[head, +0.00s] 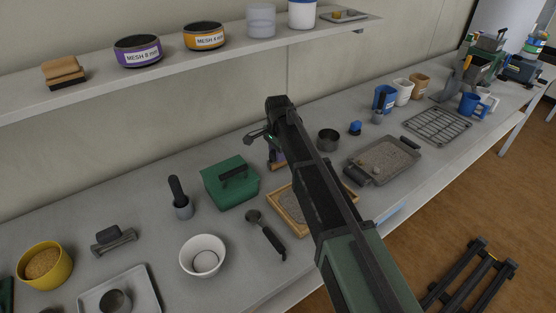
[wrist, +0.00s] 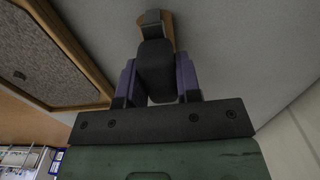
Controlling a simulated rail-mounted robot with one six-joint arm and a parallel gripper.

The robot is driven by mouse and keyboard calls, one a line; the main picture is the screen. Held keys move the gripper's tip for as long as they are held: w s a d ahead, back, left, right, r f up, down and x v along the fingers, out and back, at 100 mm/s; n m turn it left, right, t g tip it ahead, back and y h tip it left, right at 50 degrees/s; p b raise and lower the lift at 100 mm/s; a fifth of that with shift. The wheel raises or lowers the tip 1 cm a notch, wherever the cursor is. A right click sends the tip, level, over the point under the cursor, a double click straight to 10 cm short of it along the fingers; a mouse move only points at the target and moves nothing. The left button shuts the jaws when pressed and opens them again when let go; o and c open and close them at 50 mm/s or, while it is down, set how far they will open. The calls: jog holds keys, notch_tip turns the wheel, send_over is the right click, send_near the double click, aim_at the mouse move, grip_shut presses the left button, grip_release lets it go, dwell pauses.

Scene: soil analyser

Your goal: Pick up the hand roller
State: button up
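In the wrist view, my gripper (wrist: 157,75) has its two purple fingers on either side of a dark grip. This grip belongs to a tool with a grey bracket and a wooden part, which looks like the hand roller (wrist: 154,62). No clear gap shows between fingers and grip, but I cannot tell whether they press on it. In the head view, a purple finger of my gripper (head: 277,159) shows beside the green box; my arm hides most of the tool. I cannot tell whether the tool rests on the bench.
A green box (head: 225,190) stands left of my gripper. A wood-framed tray (head: 287,218) lies close in front, also in the wrist view (wrist: 88,67). A scoop (head: 268,236) and white bowl (head: 203,266) are nearer. A metal cup (head: 328,141) stands right. The shelf (head: 200,72) overhangs behind.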

grip_shut()
jog(key=shift+r, duration=0.1)
notch_tip(320, 180, up, 10)
jog(key=p, duration=1)
jog(key=shift+r, duration=0.1)
jog(key=shift+f, duration=0.2)
